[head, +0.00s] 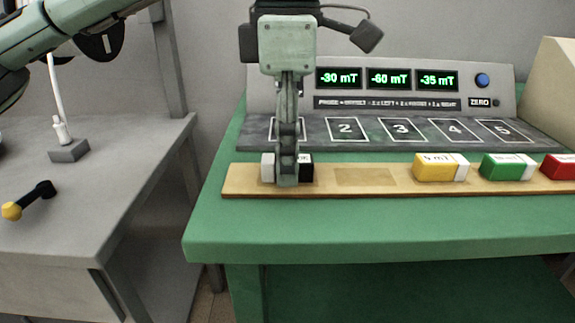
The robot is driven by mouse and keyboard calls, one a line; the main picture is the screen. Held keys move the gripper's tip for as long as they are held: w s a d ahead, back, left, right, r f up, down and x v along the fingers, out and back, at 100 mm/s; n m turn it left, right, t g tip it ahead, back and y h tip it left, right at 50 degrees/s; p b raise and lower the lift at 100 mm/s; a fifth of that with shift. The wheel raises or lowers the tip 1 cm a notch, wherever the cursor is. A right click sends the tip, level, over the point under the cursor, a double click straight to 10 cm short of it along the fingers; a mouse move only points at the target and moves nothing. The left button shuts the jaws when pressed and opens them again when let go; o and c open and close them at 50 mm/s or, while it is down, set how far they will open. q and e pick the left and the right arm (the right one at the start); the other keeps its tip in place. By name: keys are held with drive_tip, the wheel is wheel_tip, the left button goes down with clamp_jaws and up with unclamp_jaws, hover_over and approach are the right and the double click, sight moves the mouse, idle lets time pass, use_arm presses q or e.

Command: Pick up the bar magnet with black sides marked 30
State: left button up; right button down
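A small block (306,167) with a white left part and a black right part stands at the left end of the wooden rack (240,180). It appears to be the black bar magnet; most of its lettering is hidden behind a finger, so I cannot read its mark. My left gripper (288,178) points straight down at this block, with one finger in front of its middle. The gripper is seen edge-on, so the far finger is hidden and I cannot tell whether it grips the block. My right gripper is not in view.
A yellow block (432,167), a green block (503,167) and a red block (559,167) stand along the rack, right of an empty recess (365,177). Behind are numbered pads (400,130) and a display panel (480,65). The green table's front (380,225) is clear.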

use_arm(q)
clamp_jaws()
drive_tip(key=shift+r, duration=0.1)
